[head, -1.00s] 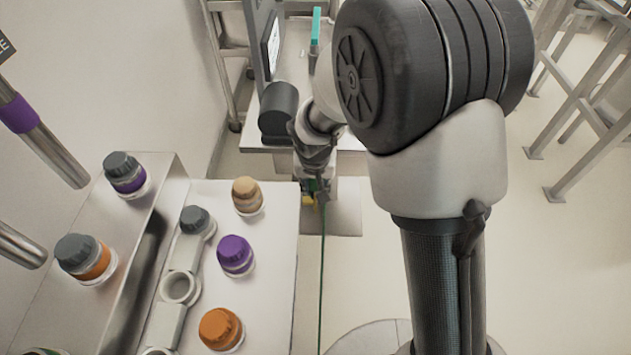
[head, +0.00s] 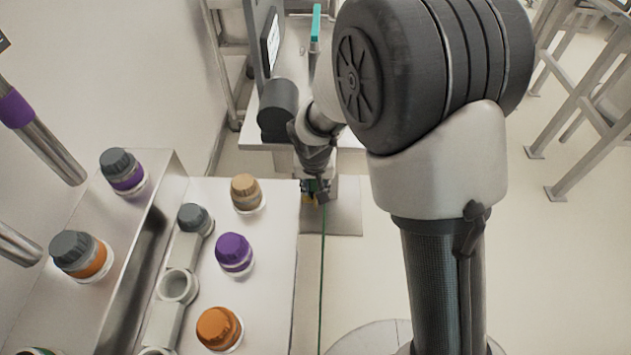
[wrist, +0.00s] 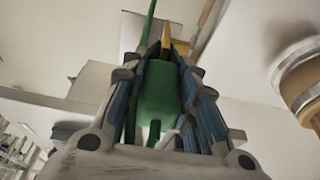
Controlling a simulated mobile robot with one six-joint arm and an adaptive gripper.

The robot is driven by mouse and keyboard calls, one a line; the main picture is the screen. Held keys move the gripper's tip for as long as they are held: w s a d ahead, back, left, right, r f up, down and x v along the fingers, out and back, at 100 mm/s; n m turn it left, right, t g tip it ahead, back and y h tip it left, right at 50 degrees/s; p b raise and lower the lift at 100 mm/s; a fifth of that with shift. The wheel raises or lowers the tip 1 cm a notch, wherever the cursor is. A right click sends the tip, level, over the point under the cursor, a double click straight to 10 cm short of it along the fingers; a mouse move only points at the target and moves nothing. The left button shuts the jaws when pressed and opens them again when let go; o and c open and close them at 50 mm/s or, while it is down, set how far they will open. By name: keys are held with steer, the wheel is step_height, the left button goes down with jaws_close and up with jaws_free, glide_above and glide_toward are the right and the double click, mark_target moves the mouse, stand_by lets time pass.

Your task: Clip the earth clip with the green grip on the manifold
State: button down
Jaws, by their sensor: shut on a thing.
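My gripper (wrist: 164,75) is shut on the green grip of the earth clip (wrist: 158,95) in the wrist view. A brass-coloured tip (wrist: 166,38) sticks out past the fingers, and a green cable runs up beside it. In the head view my gripper (head: 315,193) is small and partly hidden by the wrist, just right of the far end of the white bench. The green cable (head: 322,270) hangs down from it along the bench's right side. The manifold (head: 163,325) is a pale pipe with ports on the bench, left of my gripper and apart from it.
Orange (head: 219,328), purple (head: 234,253) and tan (head: 246,192) capped fittings stand on the bench (head: 275,300). A grey cap (head: 194,219) sits on the manifold's far port. A steel ledge (head: 70,310) with capped fittings is at left. A table with a monitor stands behind.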

steer(key=shift+s+f, duration=0.1)
steer(key=shift+f, duration=0.25)
stand_by(0.5)
steer(key=c, duration=1.2)
jaws_free()
steer(key=shift+r, duration=0.1)
steer(key=shift+v, duration=5.9)
